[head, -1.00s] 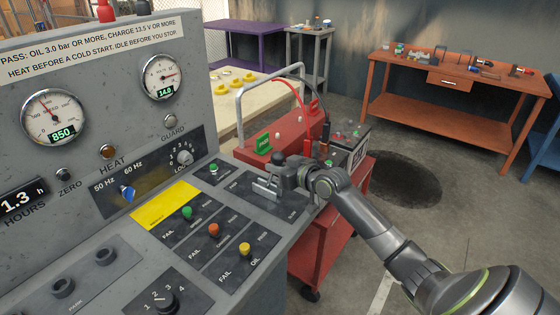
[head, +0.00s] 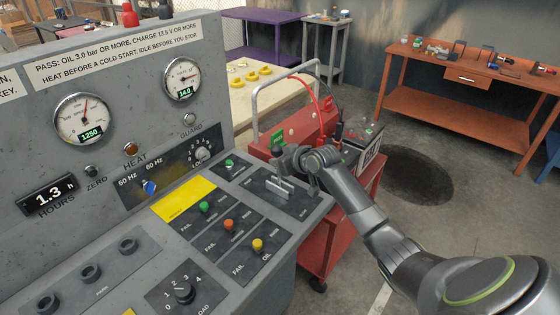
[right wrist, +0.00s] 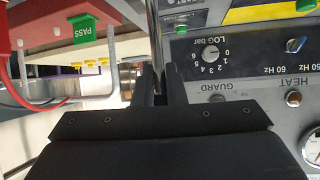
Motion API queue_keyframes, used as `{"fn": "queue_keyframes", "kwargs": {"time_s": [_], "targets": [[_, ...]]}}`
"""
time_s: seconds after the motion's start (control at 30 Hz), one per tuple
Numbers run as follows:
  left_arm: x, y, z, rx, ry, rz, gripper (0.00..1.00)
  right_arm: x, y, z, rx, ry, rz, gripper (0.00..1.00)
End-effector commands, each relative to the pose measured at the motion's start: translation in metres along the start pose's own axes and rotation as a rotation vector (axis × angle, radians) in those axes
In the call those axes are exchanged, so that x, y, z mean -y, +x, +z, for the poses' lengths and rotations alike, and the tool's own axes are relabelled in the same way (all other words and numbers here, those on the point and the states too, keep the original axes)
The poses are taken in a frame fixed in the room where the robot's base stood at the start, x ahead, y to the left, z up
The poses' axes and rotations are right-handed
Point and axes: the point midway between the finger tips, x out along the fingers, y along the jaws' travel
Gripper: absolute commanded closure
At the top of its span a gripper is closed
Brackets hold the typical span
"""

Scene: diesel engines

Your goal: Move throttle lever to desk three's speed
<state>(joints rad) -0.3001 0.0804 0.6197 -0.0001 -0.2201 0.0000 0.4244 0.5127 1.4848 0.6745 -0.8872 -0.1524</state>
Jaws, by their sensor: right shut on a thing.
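The console's speed gauge (head: 83,118) reads 1250 on its green display in the head view. My right gripper (head: 281,186) is over the throttle slot plate (head: 302,208) at the console's right edge. In the right wrist view its fingers (right wrist: 160,85) are shut on the throttle lever (right wrist: 154,30), a thin metal rod. The gripper hides most of the lever in the head view. My left gripper is not in view.
Green, orange and yellow lamps (head: 229,225) and a numbered selector knob (head: 184,292) sit left of the gripper. A red cart (head: 345,215) with a battery and red box stands just right of the console. Orange and purple benches stand behind.

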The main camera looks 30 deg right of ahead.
Motion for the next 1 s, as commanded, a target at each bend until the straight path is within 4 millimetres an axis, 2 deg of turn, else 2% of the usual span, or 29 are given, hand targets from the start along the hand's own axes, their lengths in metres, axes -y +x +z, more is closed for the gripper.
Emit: {"fn": "queue_keyframes", "kwargs": {"time_s": [0.03, 0.2, 0.23, 0.47, 0.77, 1.0], "targets": [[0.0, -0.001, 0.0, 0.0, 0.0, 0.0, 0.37, -0.001, -0.002, -0.013, -0.029, -0.007, 0.004, 1.0], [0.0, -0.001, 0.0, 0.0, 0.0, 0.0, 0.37, 0.0, -0.003, -0.014, -0.03, -0.007, 0.003, 1.0], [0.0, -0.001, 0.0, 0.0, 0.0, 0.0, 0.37, 0.0, -0.003, -0.014, -0.03, -0.007, 0.003, 0.87], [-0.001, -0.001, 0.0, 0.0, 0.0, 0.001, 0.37, 0.001, -0.002, -0.013, -0.029, -0.006, 0.001, 0.57], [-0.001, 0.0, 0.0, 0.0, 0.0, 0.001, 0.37, 0.0, -0.002, -0.008, -0.019, -0.003, 0.0, 0.57], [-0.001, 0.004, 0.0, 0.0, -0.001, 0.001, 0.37, 0.0, -0.021, -0.006, -0.019, -0.006, 0.002, 0.57]]}}
